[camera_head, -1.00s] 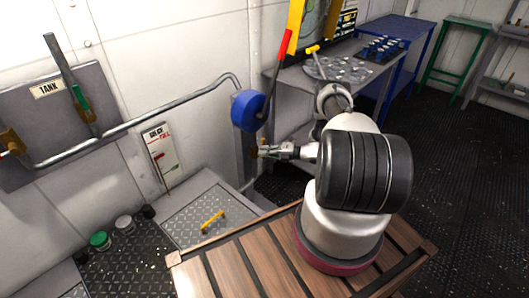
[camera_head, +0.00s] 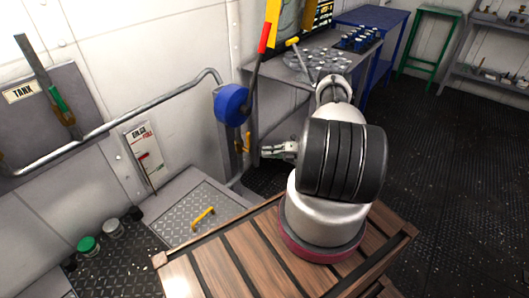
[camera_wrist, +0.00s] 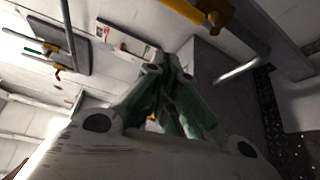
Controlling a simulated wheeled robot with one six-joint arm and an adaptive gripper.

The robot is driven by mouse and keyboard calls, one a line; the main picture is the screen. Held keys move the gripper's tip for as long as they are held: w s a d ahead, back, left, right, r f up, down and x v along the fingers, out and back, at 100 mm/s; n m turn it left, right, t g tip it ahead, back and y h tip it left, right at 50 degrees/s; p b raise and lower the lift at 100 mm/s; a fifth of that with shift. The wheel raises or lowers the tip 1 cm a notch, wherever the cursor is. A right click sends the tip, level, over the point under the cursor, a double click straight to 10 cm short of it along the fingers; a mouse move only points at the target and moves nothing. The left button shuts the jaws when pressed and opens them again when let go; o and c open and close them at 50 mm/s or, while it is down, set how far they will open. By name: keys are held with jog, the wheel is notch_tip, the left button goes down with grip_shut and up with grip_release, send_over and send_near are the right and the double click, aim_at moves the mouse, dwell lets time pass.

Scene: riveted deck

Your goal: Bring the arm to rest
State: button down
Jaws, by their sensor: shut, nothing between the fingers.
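My gripper (camera_head: 268,152) points left from my arm in the head view, above the floor just left of the wooden slatted platform. It is shut and empty. In the wrist view its closed green-grey fingers (camera_wrist: 160,75) fill the middle of the picture, with nothing between them. My arm is folded up over the platform, and its dark ribbed link hides part of what lies behind it.
A grey table (camera_head: 284,73) holds a disc-like plate. A hatch with a yellow handle (camera_head: 203,218) lies below left. Dark floor at right is clear.

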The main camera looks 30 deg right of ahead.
dwell(0.4)
jog(key=s+a+f+n+g, duration=0.4)
jog(key=s+n, duration=0.4)
jog(key=s+r+n+g, duration=0.3)
jog(key=s+r+n, duration=0.1)
jog(key=n, duration=0.1)
jog(key=s+r+n+g+h, duration=0.25)
jog(key=r+n, duration=0.45)
jog(key=r, duration=0.4)
jog(key=s+r+n+g+h, duration=0.25)
jog(key=r+n, duration=0.35)
jog(key=r, duration=0.5)
jog(key=s+r+n+g+h, duration=0.2)
jog(key=s+r+n+h, duration=0.15)
jog(key=r+n, duration=0.55)
jog(key=s+a+r+n+t+h, duration=0.1)
jog(key=s+a+r+n+t, duration=0.1)
jog(key=r, duration=0.5)
jog(key=s+a+r+n+t+h, duration=0.2)
jog(key=s+a+r+t, duration=0.1)
jog(key=r, duration=0.5)
jog(key=s+a+r+n+t+h, duration=0.1)
jog(key=s+a+r+n+t, duration=0.1)
jog(key=s+a+r, duration=0.3)
notch_tip(320, 180, up, 3)
jog(key=shift+s+r+n+t, duration=0.15)
jog(key=shift+s+n+t, duration=0.15)
jog(key=shift+n, duration=0.1)
